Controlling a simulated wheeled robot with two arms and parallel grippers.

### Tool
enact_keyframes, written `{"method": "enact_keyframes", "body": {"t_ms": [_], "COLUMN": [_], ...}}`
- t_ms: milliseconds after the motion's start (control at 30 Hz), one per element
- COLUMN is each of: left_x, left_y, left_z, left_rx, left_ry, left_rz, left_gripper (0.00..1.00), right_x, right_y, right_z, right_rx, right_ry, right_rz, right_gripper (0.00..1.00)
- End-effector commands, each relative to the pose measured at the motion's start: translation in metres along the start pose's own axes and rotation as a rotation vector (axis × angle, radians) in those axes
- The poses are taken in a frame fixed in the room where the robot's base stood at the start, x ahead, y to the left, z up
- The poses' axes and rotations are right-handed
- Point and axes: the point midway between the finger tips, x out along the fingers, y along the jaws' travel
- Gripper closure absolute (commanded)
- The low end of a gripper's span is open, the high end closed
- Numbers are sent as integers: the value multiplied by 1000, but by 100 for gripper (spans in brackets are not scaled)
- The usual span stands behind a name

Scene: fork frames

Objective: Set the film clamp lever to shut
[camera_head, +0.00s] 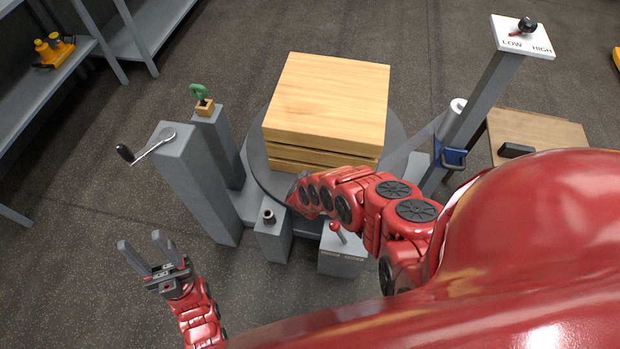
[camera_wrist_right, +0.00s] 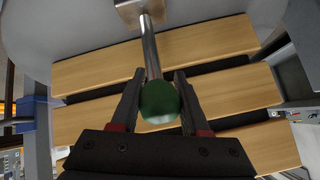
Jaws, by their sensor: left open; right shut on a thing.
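A lever with a dark green ball knob (camera_wrist_right: 159,102) on a silver rod (camera_wrist_right: 151,47) shows in the right wrist view. Its rod runs up to a small tan block (camera_wrist_right: 138,10). My right gripper (camera_wrist_right: 160,78) is shut on the green knob, with a finger on each side. In the head view my red right arm hides this gripper and the lever. No label on this lever is visible, so its set position cannot be read. My left gripper (camera_head: 143,246) is open and empty at the lower left, over the floor.
Stacked wooden boards (camera_head: 328,95) sit on a round grey turntable (camera_head: 258,160). A crank post (camera_head: 190,175) and a green-topped post (camera_head: 222,145) stand left. A red-knobbed lever (camera_head: 336,228) is in front. A LOW/HIGH dial panel (camera_head: 520,42) tops the right mast.

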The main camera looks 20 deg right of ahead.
Motion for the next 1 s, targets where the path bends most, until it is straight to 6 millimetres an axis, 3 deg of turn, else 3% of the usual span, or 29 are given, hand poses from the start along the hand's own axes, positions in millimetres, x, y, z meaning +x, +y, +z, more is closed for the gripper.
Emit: {"method": "enact_keyframes", "body": {"t_ms": [267, 300, 467, 800, 1000], "left_x": [0, 0, 0, 1, 12], "left_y": [0, 0, 0, 0, -1], "left_z": [0, 0, 0, 0, -2], "left_rx": [0, 0, 0, 0, 0], "left_ry": [0, 0, 0, 0, 0], "left_rz": [0, 0, 0, 0, 0], "left_gripper": [50, 50, 50, 50, 50], "right_x": [1, 1, 0, -2, -21], "right_y": [0, 0, 0, 0, -1], "right_z": [-2, -1, -1, 0, -2], "right_rx": [1, 1, 1, 0, 0], "right_ry": [4, 3, 2, 0, -4], "right_rz": [0, 0, 0, 1, 2], "right_gripper": [100, 53, 25, 25, 25]}}
